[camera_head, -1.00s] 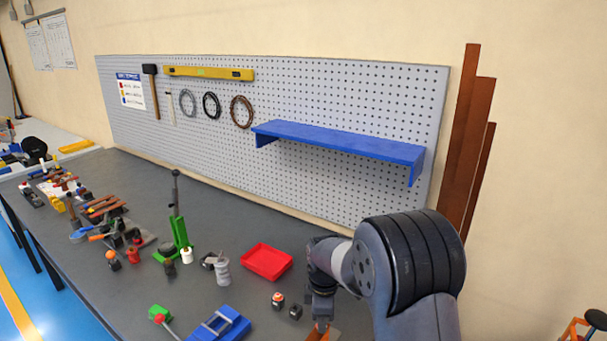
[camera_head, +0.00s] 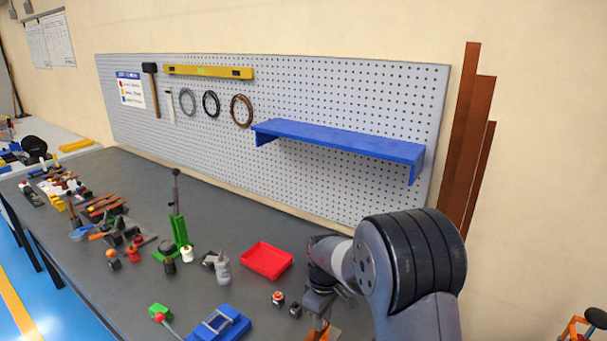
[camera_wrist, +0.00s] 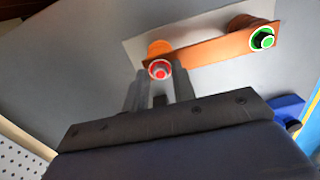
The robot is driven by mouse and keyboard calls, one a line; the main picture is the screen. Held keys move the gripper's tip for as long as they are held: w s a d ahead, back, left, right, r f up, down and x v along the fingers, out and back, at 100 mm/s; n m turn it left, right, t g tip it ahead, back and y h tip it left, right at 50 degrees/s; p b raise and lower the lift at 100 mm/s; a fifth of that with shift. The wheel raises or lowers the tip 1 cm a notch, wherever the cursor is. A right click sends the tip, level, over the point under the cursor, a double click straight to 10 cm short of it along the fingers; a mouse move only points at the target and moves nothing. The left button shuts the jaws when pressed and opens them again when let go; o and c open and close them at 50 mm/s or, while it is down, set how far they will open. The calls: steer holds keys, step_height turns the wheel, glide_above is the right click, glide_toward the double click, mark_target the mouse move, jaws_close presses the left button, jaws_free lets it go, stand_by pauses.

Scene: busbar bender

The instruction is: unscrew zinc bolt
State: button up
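A copper-orange bar (camera_wrist: 205,48) lies on a pale plate in the wrist view. A bolt with a red ring and a pale centre (camera_wrist: 160,69) sits at its near end, and a bolt with a green ring and a black centre (camera_wrist: 263,38) at its far end. Which one is zinc is not certain from colour alone. My gripper (camera_wrist: 160,80) reaches down to the red-ringed bolt, with one finger on each side of it. Whether the fingers touch it is unclear. In the head view my gripper (camera_head: 319,308) is above the orange bar (camera_head: 319,336) at the bottom edge.
A red tray (camera_head: 267,260) stands on the dark bench (camera_head: 120,190), left of my arm. A blue shelf (camera_head: 340,140) juts out behind.

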stand_by(0.3)
steer(key=shift+m, duration=0.5)
steer(key=shift+a, duration=0.1)
steer(key=shift+c, duration=0.2)
jaws_close()
